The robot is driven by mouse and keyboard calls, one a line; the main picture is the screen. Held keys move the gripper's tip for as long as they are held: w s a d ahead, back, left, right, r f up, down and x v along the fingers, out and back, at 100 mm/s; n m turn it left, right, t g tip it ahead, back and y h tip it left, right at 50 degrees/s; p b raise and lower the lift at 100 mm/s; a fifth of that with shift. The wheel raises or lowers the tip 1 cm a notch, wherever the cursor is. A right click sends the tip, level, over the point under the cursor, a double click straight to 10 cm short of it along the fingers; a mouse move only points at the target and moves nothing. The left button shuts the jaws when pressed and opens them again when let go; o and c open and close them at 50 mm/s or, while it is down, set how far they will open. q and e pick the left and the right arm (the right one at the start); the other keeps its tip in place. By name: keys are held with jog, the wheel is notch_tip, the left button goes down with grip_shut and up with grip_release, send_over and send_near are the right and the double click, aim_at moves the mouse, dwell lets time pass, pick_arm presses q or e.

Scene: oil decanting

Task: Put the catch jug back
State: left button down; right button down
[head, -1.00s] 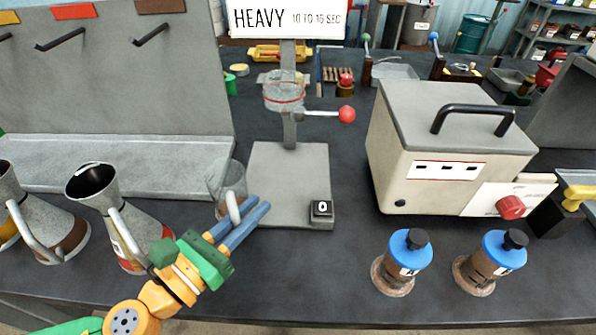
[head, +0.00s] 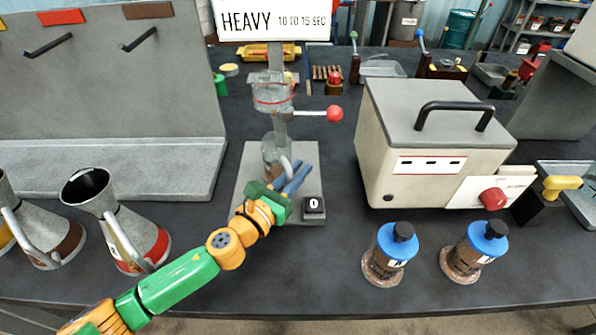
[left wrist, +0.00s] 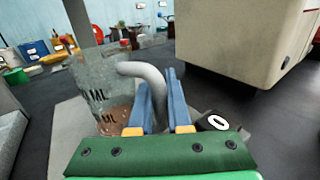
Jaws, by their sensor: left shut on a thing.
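The catch jug (head: 272,152) is a clear measuring jug with a grey handle. It is over the stand's grey base plate (head: 243,182), below the metal cup (head: 271,95); I cannot tell whether it touches the plate. In the left wrist view the jug (left wrist: 103,85) looks about upright, with ML marks and some brownish liquid low inside. The handle (left wrist: 150,75) curves down to the blue fingers (left wrist: 160,105). My right gripper is not in view.
A black button block (head: 314,205) sits on the plate's right corner, close to the fingers. Two metal pouring cans (head: 120,225) stand at the left. A cream box (head: 430,150) and two blue-capped bottles (head: 385,255) stand at the right. The front middle of the bench is clear.

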pick_arm(q)
jog(key=shift+f, duration=0.15)
jog(key=c, duration=0.9)
grip_release()
jog(key=shift+o, duration=0.2)
jog(key=shift+r, duration=0.2)
jog(key=b+v, duration=0.2)
jog(key=v, duration=0.9)
jog(key=shift+f, duration=0.2)
jog(key=shift+s+a+r, duration=0.15)
jog(key=shift+s+a, duration=0.15)
jog(key=shift+s, duration=0.15)
